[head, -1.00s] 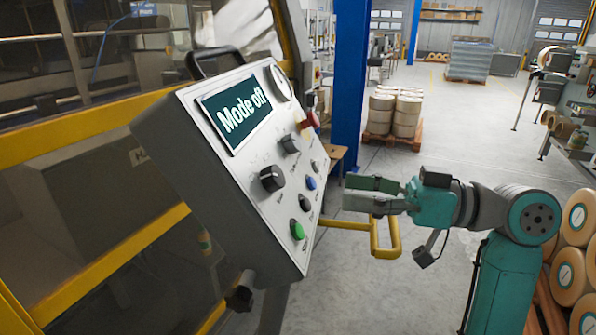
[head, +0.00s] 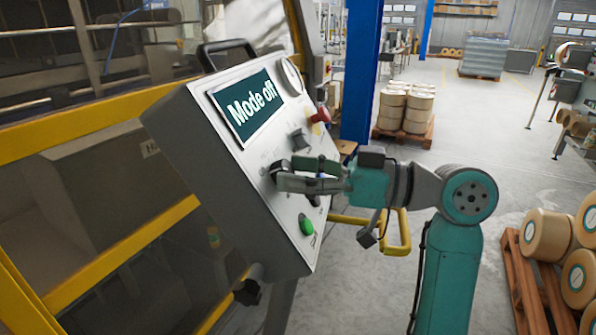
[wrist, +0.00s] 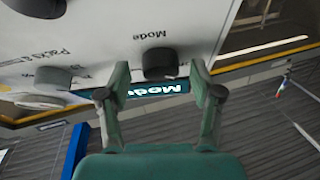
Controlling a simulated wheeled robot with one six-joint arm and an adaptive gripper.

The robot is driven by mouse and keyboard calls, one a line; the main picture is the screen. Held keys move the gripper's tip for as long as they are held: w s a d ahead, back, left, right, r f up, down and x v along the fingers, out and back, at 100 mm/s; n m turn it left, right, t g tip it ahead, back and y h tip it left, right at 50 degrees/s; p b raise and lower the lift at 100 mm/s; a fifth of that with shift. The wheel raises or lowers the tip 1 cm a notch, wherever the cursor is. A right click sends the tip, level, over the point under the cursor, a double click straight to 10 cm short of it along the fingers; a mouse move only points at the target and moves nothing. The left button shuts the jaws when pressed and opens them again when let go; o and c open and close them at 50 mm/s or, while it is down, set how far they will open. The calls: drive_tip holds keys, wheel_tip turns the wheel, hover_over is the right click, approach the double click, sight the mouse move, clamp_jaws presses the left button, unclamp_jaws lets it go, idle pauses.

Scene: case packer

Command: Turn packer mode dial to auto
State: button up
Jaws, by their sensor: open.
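The mode dial (wrist: 160,62) is a dark round knob beside the printed word "Mode" in the wrist view. It lies between the open fingertips of my gripper (wrist: 160,70), with a gap at each side; contact cannot be told. In the head view, the mode dial (head: 277,170) is partly hidden behind my gripper (head: 288,173), which points left at the panel. The display (head: 247,107) on the grey control panel (head: 190,115) reads "Mode off". The dial's pointer direction is not clear.
Another dark knob (head: 299,139) and a red button (head: 319,115) sit above my gripper on the panel. A green button (head: 306,225) is below. A yellow rail (head: 404,232) stands behind my arm. Open floor lies to the right, beyond it rolls on a pallet (head: 528,277).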

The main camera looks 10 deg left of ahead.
drive_tip(key=shift+a, duration=0.15)
drive_tip(key=c, duration=1.1)
drive_tip(key=shift+c, duration=0.2)
drive_tip(key=shift+m+t, duration=0.3)
drive_tip(key=shift+m, duration=0.1)
drive_tip(key=m+t, duration=0.1)
drive_tip(key=m, duration=0.1)
drive_tip(key=m+t+h, duration=0.1)
drive_tip(key=m, duration=0.1)
drive_tip(key=shift+s+m, duration=0.2)
drive_tip(key=shift+m, duration=0.1)
drive_tip(key=m+t+h, duration=0.1)
drive_tip(key=m, duration=0.2)
drive_tip(key=m+t+h, duration=0.1)
drive_tip(key=m, duration=0.2)
drive_tip(key=shift+s+a+r+t, duration=0.1)
drive_tip(key=shift+s+r+t, duration=0.05)
drive_tip(key=shift+t, duration=0.25)
drive_tip(key=m+h, duration=0.1)
drive_tip(key=m, duration=0.1)
drive_tip(key=m+t+h, duration=0.1)
drive_tip(key=m, duration=0.2)
drive_tip(key=shift+a+r+h, duration=0.1)
drive_tip(key=shift+h, duration=0.2)
drive_tip(key=shift+m+h, duration=1)
drive_tip(key=shift+m, duration=0.9)
